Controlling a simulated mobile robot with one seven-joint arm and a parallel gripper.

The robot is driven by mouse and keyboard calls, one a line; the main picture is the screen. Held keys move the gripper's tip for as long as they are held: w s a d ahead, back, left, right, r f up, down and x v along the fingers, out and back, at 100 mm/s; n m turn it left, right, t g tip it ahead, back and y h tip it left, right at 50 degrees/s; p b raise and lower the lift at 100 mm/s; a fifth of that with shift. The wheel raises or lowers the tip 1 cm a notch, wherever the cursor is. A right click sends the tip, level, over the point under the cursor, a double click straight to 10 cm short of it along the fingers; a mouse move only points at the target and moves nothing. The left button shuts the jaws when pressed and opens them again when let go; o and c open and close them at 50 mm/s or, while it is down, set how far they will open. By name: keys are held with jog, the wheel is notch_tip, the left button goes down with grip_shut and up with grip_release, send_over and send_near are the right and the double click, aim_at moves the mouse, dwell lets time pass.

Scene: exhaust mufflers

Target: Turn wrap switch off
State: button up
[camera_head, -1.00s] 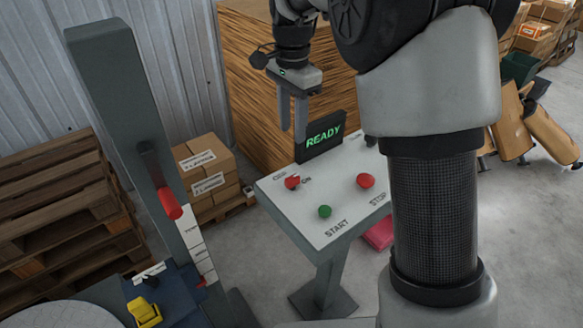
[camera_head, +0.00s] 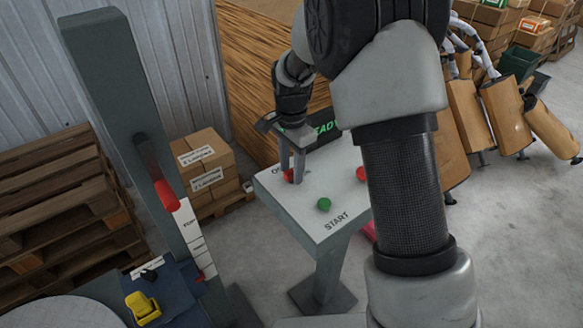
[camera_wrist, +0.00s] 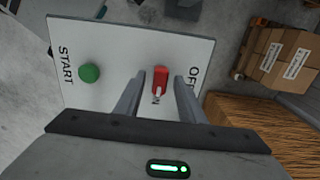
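The wrap switch is a small red knob (camera_wrist: 161,80) on the white control panel (camera_wrist: 118,42), with ON and OFF lettering beside it. In the wrist view, a pale mark on the knob points toward ON. My gripper (camera_wrist: 159,84) is open, with one finger on each side of the knob. I cannot tell whether either finger touches it. In the head view, my gripper (camera_head: 293,178) reaches down to the panel and partly hides the red knob (camera_head: 288,175).
A green START button (camera_head: 324,204) and a red STOP button (camera_head: 361,174) are on the same panel. A display (camera_head: 325,128) stands behind, partly covered by my gripper. A grey post with a red-handled lever (camera_head: 166,195) and stacked cartons (camera_head: 205,160) are to the left.

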grip_shut()
jog(key=shift+n, duration=0.4)
jog(key=n, duration=0.8)
jog(key=shift+p, duration=0.3)
jog(key=n, duration=0.5)
jog(key=shift+n+p, duration=0.45)
jog(key=shift+n, duration=1.55)
